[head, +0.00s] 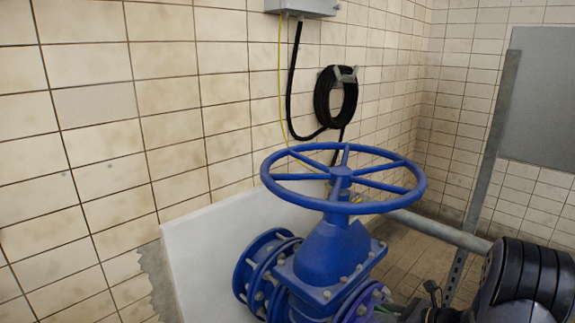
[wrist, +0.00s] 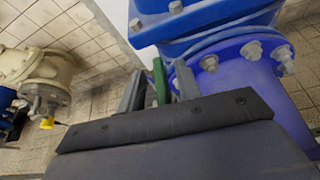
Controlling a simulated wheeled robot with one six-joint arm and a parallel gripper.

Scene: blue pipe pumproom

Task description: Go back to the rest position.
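My gripper (wrist: 159,72) shows in the wrist view with its two grey fingers apart. A narrow green piece (wrist: 161,84) shows between the fingers, closer to the right one. I cannot tell whether it touches either finger or what it belongs to. The fingers point towards a blue flanged pipe (wrist: 245,75) with bolts, just beyond them. In the head view my arm is at the lower right, beside the blue valve body (head: 325,262), and the fingertips are not clear there.
The large blue handwheel (head: 342,172) stands above the valve, near my arm. A grey pipe (head: 440,231) and a metal post (head: 490,145) are behind. A tiled wall (head: 100,110) carries a black hose coil (head: 336,97). A cream flanged pipe (wrist: 40,68) is at left in the wrist view.

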